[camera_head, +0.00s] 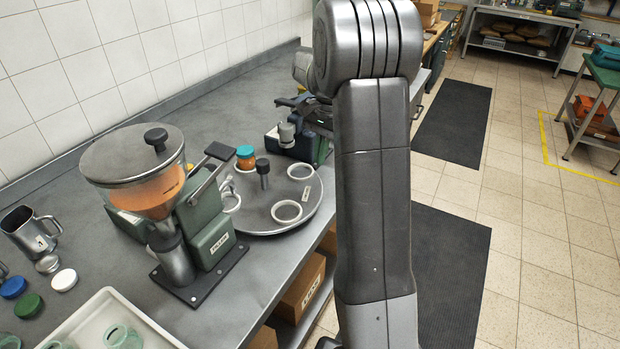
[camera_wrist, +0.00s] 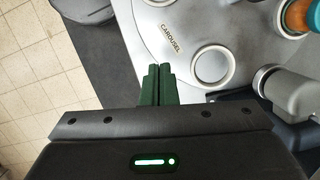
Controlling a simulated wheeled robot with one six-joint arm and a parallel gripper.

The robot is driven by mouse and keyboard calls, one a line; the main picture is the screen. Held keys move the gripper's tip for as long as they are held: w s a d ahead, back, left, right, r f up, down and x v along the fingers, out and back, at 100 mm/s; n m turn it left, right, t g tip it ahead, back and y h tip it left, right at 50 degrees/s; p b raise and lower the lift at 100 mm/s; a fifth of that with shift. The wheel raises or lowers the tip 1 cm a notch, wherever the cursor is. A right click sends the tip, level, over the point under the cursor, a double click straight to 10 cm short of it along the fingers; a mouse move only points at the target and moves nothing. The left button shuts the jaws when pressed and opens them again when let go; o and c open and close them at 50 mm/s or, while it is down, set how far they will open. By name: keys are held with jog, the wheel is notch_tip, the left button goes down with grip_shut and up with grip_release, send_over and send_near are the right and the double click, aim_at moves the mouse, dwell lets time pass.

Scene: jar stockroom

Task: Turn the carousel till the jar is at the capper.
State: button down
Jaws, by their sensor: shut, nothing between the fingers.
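The carousel (camera_head: 262,222) is a round grey turntable with white ring seats; its labelled face fills much of the wrist view (camera_wrist: 180,55). The jar (camera_head: 245,163), orange with a teal top, stands at the carousel's far left side and is cut off at the upper right of the wrist view (camera_wrist: 300,17). The capper (camera_head: 287,135) has a grey cylindrical head, seen right of the carousel in the wrist view (camera_wrist: 291,93). The jar is apart from that head. My gripper (camera_wrist: 158,68) is shut and empty at the carousel's rim; contact is unclear. My arm hides it in the head view.
The green filler (camera_head: 212,240) with an orange-filled hopper stands at the carousel's near left. A dark upright knob (camera_head: 262,168) rises from the carousel. A white tray (camera_head: 150,328), loose lids and a metal jug (camera_head: 30,232) lie left. Open floor lies right of the counter.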

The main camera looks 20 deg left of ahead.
aim_at(301, 204)
jog(key=x, duration=0.9)
jog(key=shift+s+f+p, duration=0.2)
jog(key=shift+f+p, duration=0.1)
jog(key=shift+f, duration=0.05)
jog(key=shift+s+a+r+p, duration=0.1)
jog(key=shift+s+a+p, duration=0.15)
jog(key=shift+s, duration=0.65)
jog(key=shift+s+a+p, duration=0.1)
jog(key=shift+s+a, duration=0.3)
jog(key=shift+s, duration=0.55)
jog(key=shift+s, duration=0.1)
